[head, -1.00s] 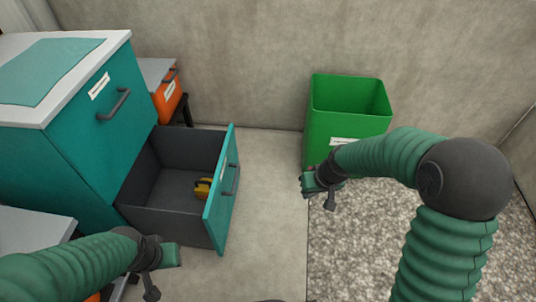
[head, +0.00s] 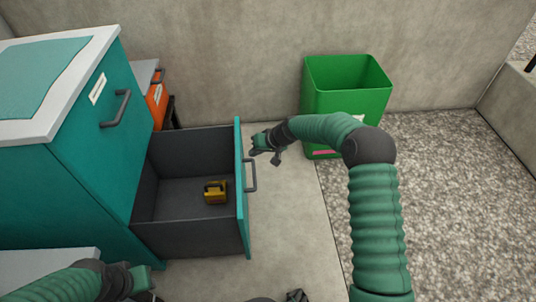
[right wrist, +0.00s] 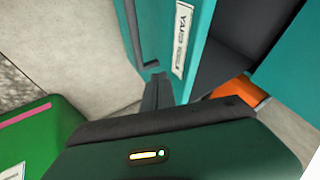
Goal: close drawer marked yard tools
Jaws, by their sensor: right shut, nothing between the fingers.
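The teal drawer (head: 242,215) stands pulled out of the lower part of the teal cabinet (head: 62,175). Its front carries a grey bar handle (head: 250,176). In the right wrist view the drawer front (right wrist: 202,30) shows a white label (right wrist: 182,38) that reads "YARD" and a smaller, unclear word. My right gripper (head: 256,146) is shut and empty, close to the front's outer face near its far end; its fingers also show in the right wrist view (right wrist: 157,92). I cannot tell whether they touch. My left gripper (head: 142,284) is low at the left, its fingers unclear.
A yellow object (head: 215,192) lies inside the drawer. The upper drawer (head: 100,130) is shut. A green bin (head: 345,100) stands at the back wall, right of my right gripper. An orange unit (head: 157,100) stands behind the cabinet.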

